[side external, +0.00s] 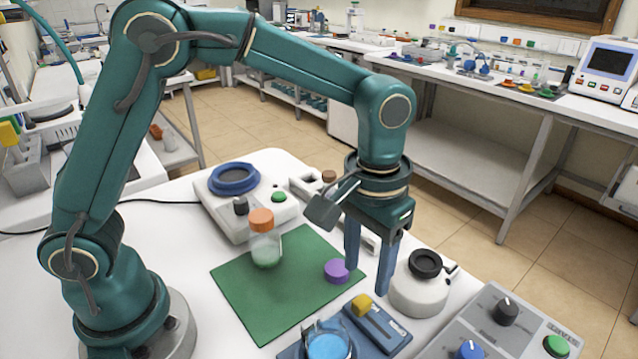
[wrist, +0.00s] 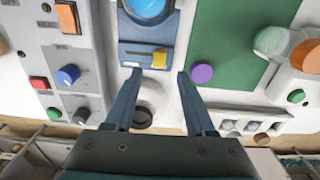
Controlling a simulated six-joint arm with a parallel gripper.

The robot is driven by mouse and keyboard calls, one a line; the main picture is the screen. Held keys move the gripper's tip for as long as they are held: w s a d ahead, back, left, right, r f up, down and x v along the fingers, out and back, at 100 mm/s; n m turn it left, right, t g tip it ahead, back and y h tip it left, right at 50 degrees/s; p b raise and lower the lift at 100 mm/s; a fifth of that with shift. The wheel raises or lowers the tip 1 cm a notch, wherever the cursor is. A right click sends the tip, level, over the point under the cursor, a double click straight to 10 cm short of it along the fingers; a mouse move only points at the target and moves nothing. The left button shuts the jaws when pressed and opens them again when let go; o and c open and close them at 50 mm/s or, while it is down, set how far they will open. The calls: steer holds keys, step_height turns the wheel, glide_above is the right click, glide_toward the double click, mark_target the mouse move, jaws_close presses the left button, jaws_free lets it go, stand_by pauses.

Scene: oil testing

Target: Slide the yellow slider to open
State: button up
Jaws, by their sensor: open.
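The yellow slider (side external: 361,306) is a small block on the top of a dark blue unit (side external: 395,338) at the front of the table. My gripper (side external: 368,280) is open and empty, pointing down above and just behind the slider. In the wrist view my gripper's fingertips (wrist: 159,74) lie apart, with the slider ahead of the gap between them. No contact with the slider shows.
A dish of blue liquid (side external: 327,346) adjoins the slider. A white round device with a black top (side external: 425,264) stands close to the right finger. A purple disc (side external: 337,271) and an orange-capped jar (side external: 264,240) stand on the green mat (side external: 240,300). A grey knob panel (side external: 480,325) is at right.

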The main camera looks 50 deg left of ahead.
mark_target(362, 301)
steer(key=shift+s+d+f, duration=0.1)
steer(key=shift+s+f, duration=0.1)
steer(key=shift+f, duration=2.55)
jaws_close()
steer(key=shift+r, duration=0.1)
